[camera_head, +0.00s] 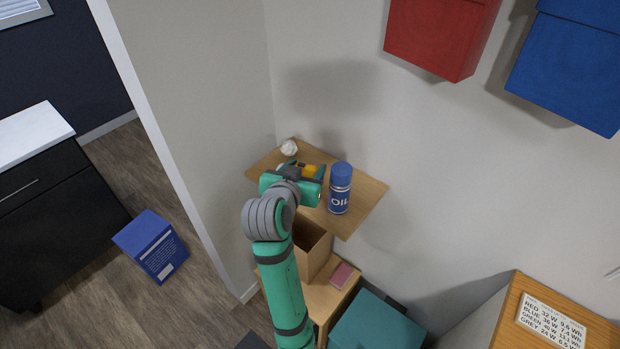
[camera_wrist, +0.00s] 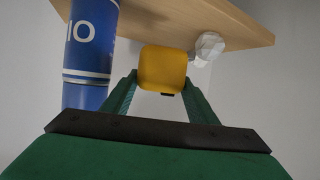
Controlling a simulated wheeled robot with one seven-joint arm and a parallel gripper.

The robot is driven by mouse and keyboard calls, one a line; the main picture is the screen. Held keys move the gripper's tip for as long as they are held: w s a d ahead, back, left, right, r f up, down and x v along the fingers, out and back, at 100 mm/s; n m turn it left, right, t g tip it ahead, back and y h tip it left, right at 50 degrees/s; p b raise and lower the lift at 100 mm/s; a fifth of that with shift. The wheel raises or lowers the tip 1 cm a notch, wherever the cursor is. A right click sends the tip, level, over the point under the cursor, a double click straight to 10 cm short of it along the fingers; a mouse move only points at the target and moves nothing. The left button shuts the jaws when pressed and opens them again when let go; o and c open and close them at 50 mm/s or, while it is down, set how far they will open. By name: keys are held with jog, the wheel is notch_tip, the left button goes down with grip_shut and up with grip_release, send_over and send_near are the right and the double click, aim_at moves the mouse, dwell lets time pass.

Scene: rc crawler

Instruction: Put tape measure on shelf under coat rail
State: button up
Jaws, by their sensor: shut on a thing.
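The yellow tape measure (camera_head: 311,171) is over the wooden shelf (camera_head: 362,193) in the head view, between a blue oil can and a white crumpled ball. My gripper (camera_head: 306,173) is shut on it. In the wrist view the yellow tape measure (camera_wrist: 162,68) sits between the two green fingers (camera_wrist: 161,84), with the shelf (camera_wrist: 205,18) behind it. I cannot tell whether the tape measure touches the shelf. My wrist hides part of the shelf in the head view. No coat rail shows.
The blue oil can (camera_head: 340,188) stands on the shelf close to the right of my gripper. The white ball (camera_head: 289,148) lies near the back corner. Below are an open cardboard box (camera_head: 313,249) and a pink block (camera_head: 341,275) on a small table. Red (camera_head: 440,35) and blue (camera_head: 567,65) boxes hang on the wall.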

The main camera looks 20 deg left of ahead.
jog(key=shift+w+d+f, duration=0.25)
jog(key=shift+w+f, duration=0.15)
jog(key=shift+f, duration=0.05)
jog(key=shift+w+f, duration=0.15)
jog(key=shift+f, duration=0.8)
jog(key=shift+w+f, duration=0.15)
jog(key=shift+f, duration=0.75)
jog(key=shift+f, duration=0.1)
jog(key=o, duration=0.9)
jog(key=shift+s, duration=0.15)
jog(key=v, duration=1.2)
